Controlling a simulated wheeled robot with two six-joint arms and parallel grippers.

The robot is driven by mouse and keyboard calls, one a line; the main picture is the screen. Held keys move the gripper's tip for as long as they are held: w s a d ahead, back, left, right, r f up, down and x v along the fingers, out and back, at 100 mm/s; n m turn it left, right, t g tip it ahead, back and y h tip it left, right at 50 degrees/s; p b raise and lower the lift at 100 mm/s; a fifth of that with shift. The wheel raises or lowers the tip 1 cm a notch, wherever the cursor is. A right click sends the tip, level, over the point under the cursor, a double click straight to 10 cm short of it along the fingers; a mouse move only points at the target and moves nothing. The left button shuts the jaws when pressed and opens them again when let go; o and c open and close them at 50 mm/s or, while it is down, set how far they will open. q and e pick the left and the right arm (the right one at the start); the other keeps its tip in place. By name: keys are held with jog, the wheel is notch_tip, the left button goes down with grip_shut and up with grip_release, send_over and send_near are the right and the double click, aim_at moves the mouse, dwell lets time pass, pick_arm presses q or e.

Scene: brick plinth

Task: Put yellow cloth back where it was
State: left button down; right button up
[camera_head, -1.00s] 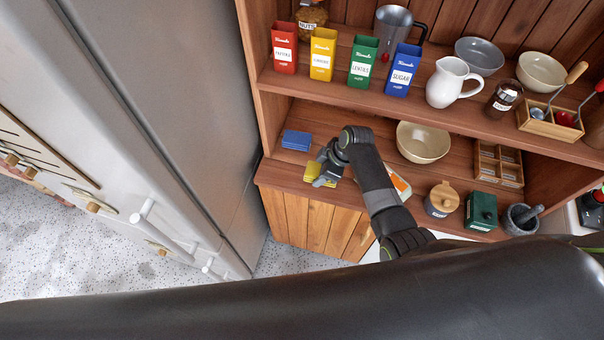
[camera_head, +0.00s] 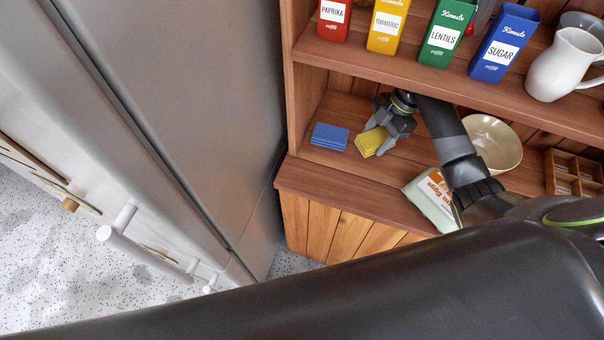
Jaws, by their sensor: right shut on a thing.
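The yellow cloth (camera_head: 369,143) is a small folded square on the lower shelf of the wooden cupboard. My right gripper (camera_head: 382,139) is shut on it, with the fingers over its right part. The cloth is low over the shelf board; I cannot tell whether it touches the board. A blue folded cloth (camera_head: 329,137) lies flat on the shelf just to the left of the yellow one, with a small gap between them. My left gripper is not in view.
The upper shelf (camera_head: 390,68) with spice boxes overhangs. A wooden divided box (camera_head: 575,174) is farther right. A grey fridge (camera_head: 190,100) stands left.

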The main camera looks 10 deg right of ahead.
jog(key=shift+a, duration=0.15)
jog(key=p, duration=0.6)
send_over(308, 178)
jog(key=d, duration=0.2)
jog(key=shift+a+r, duration=0.15)
jog(key=shift+a, duration=0.2)
notch_tip(308, 178, down, 3)
jog(key=shift+f, duration=0.35)
jog(key=shift+f, duration=0.1)
jog(key=o, duration=0.9)
